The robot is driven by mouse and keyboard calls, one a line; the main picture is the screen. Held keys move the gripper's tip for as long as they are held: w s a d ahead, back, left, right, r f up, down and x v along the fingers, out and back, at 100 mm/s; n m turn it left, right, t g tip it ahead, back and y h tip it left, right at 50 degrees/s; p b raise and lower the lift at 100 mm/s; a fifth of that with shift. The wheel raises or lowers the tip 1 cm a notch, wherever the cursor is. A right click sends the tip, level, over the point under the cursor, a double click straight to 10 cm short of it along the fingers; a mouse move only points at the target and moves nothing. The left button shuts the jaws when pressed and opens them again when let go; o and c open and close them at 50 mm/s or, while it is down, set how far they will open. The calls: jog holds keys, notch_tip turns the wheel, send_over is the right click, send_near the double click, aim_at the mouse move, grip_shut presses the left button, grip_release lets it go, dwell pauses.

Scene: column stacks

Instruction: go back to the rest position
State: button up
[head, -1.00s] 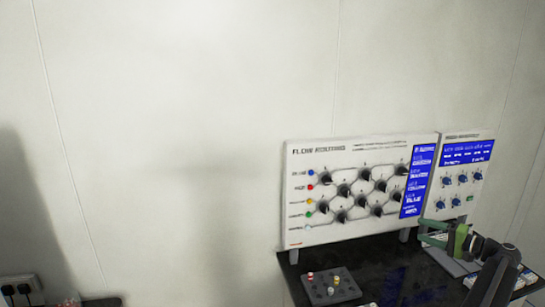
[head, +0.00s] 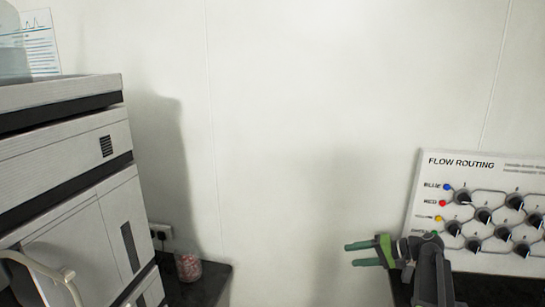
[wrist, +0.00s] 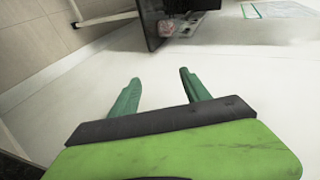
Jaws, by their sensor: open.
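My gripper (head: 359,254) shows in the head view at the lower right, pointing left in front of the pale wall. Its green fingers are apart with nothing between them. In the wrist view my gripper (wrist: 158,88) is also open and empty, with both fingertips over a plain pale surface. Part of my dark arm covers the lower left corner of the white flow routing panel (head: 470,166).
A large grey instrument stack (head: 62,165) fills the left. A glass jar with reddish contents (head: 189,268) stands on a dark bench (head: 212,283) near a wall socket (head: 160,231). The wall between jar and gripper is bare.

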jog(key=s+a+f+n+g+h, duration=0.2)
jog(key=s+a+f, duration=0.15)
jog(key=a, duration=0.55)
jog(key=s+a+f+n+g+h+b, duration=0.1)
jog(key=s+a+f+g, duration=0.2)
jog(key=a, duration=0.6)
jog(key=s+a+f+n+g+h, duration=0.1)
jog(key=s+a+f+n+h, duration=0.15)
jog(key=a+f, duration=0.45)
jog(key=s+d+h, duration=0.5)
jog(key=s, duration=0.1)
jog(key=shift+s+d+f+m+g, duration=0.3)
jog(key=shift+s+d+f+m, duration=0.05)
jog(key=shift+d+f+m, duration=0.1)
jog(key=shift+a, duration=0.1)
